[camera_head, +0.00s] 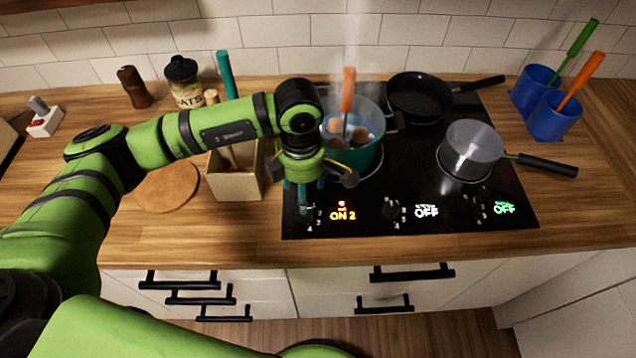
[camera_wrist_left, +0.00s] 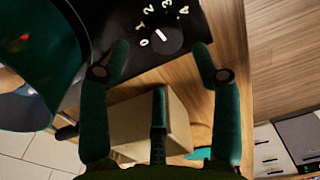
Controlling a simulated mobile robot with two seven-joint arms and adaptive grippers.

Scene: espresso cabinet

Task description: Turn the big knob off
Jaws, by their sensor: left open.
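The cooktop's left knob (camera_head: 307,214) sits beside a yellow "ON 2" readout and a small red light. In the left wrist view this round black knob (camera_wrist_left: 165,40) shows a dial numbered 0 to 4, its white mark toward the 2. My left gripper (camera_head: 303,203) points down just over it. The middle knob (camera_head: 393,209) and right knob (camera_head: 474,206) sit beside "OFF" readouts. My right gripper is not in view.
A steaming pot (camera_head: 368,150) with an orange-handled utensil stands right behind my gripper. A frying pan (camera_head: 419,96) and a saucepan (camera_head: 470,145) occupy other burners. A tan utensil box (camera_head: 236,180) is close on the left. The counter's front edge is clear.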

